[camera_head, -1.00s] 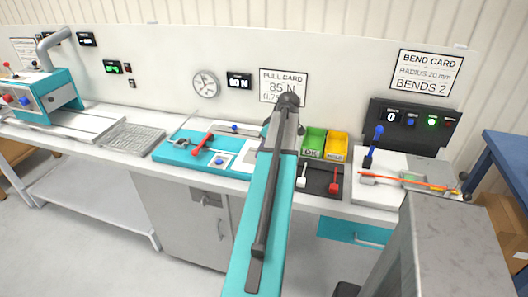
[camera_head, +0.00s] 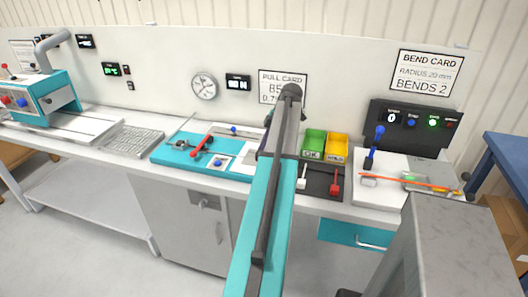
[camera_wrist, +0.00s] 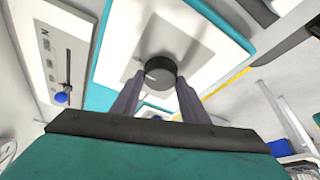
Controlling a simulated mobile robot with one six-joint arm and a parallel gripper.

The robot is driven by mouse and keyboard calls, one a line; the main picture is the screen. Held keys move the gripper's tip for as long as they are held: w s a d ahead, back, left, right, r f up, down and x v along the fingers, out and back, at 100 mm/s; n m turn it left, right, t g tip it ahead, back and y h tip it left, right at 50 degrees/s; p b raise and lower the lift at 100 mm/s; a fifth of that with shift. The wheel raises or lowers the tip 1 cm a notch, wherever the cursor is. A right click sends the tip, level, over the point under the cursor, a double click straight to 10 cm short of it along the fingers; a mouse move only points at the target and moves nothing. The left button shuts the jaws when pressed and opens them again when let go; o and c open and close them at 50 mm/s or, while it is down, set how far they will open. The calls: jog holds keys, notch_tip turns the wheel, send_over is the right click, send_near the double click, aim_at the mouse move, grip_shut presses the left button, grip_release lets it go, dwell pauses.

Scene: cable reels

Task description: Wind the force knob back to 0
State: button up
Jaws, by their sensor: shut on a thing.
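In the wrist view the force knob (camera_wrist: 162,70) is a dark round knob on a white plate edged in teal. A short pale mark on it points toward the left. My gripper (camera_wrist: 158,90) is shut on the knob, with one finger at each side. In the head view my own arm hides the knob and the gripper. The force display (camera_head: 238,82) on the back panel shows a value in N, too blurred to read surely. The pull card (camera_head: 283,86) stands to its right and seems to read 85 N.
A teal fixture with a red lever (camera_head: 200,145) lies left of my arm. Green (camera_head: 313,145) and yellow (camera_head: 336,149) bins stand right of it. A blue slider knob (camera_wrist: 61,98) shows beside the plate. The bending station (camera_head: 410,120) is farther right.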

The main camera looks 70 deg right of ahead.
dwell(0.4)
jog(key=o, duration=1.1)
jog(key=shift+c, duration=0.2)
jog(key=shift+d+r, duration=0.1)
jog(key=b+v, duration=0.2)
jog(key=v, duration=1.1)
jog(key=shift+r, duration=0.3)
